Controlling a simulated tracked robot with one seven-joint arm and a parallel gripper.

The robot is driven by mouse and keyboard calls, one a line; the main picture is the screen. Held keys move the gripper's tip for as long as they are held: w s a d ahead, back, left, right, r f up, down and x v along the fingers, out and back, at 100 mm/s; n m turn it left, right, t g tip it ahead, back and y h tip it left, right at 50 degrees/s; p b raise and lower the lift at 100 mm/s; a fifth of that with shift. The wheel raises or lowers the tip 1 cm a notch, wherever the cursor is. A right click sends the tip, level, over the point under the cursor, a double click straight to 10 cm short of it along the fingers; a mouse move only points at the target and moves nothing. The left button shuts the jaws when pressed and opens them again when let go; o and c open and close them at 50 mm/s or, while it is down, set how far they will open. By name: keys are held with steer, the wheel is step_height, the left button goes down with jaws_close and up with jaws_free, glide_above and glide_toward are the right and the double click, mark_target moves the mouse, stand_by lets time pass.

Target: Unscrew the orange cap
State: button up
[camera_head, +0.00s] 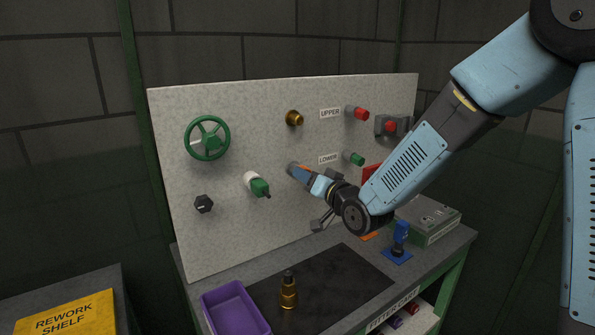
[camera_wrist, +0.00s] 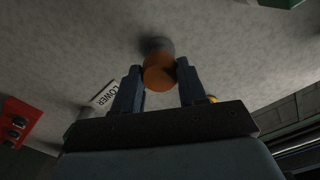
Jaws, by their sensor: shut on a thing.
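The orange cap (camera_wrist: 160,78) sits on a grey round fitting (camera_wrist: 155,48) on the pale panel, seen in the wrist view. My gripper (camera_wrist: 158,72) is shut on the cap, with one dark finger on each side of it. In the head view, my gripper (camera_head: 296,171) reaches the panel left of the LOWER label. Only a sliver of orange shows there beside the fingers, and most of the cap is hidden. I cannot tell how far the cap is turned.
A green handwheel (camera_head: 208,138), a green-ended valve (camera_head: 258,186), a black knob (camera_head: 204,204), a brass fitting (camera_head: 294,118) and red and green knobs share the panel.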

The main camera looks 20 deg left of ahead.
steer(key=shift+s+d, duration=0.1)
steer(key=shift+v, duration=1.45)
